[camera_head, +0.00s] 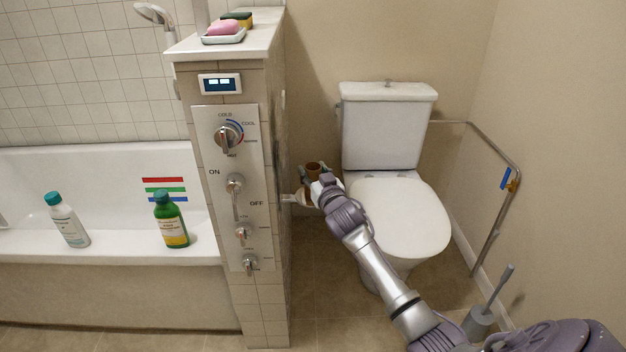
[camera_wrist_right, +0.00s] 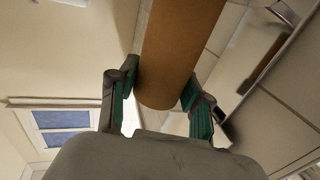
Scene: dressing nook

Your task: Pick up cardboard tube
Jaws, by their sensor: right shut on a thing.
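The brown cardboard tube (camera_head: 313,168) shows as a small upright piece beside the tiled partition, left of the toilet. My right gripper (camera_head: 324,186) is at it, and partly hides it. In the right wrist view the tube (camera_wrist_right: 178,50) runs between the two green-padded fingers of my right gripper (camera_wrist_right: 160,92), with a finger against each side and its near end close to the palm. My left gripper is in neither view.
The tiled partition (camera_head: 273,290) with its control panel stands left of the tube, with a metal holder (camera_head: 293,199) on its side. The toilet (camera_head: 400,217) is close on the right. Bottles (camera_head: 172,222) stand on the tub edge. A toilet brush (camera_head: 480,322) stands at lower right.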

